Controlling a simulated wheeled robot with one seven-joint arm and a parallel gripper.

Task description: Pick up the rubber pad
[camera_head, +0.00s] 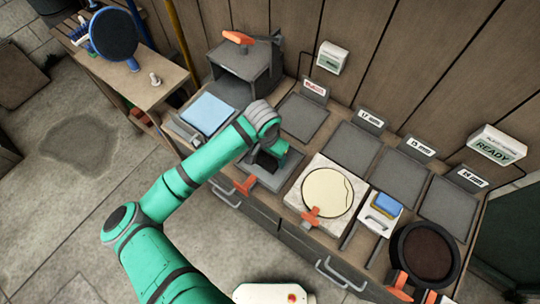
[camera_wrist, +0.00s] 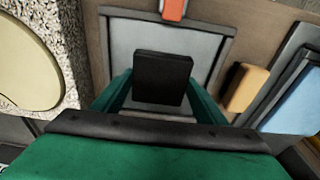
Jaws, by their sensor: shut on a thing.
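The rubber pad appears as a black, flat-faced block (camera_wrist: 162,78) in the wrist view. My gripper (camera_wrist: 160,92) is shut on it, with a green finger on each side. In the head view my gripper (camera_head: 268,158) is over a grey framed plate (camera_head: 262,181) on the bench, left of the cream disc. A dark patch between the fingers there is probably the pad. The plate is behind the pad in the wrist view (camera_wrist: 207,48). I cannot tell whether the pad touches the plate.
A cream disc (camera_head: 327,192) lies on a pale stone slab (camera_head: 300,178) with an orange clamp (camera_head: 311,217). Several grey labelled plates line the back, including one at centre (camera_head: 354,147). A blue block (camera_head: 387,204) and a round dark pan (camera_head: 426,252) are at right. A blue pad (camera_head: 207,113) lies left.

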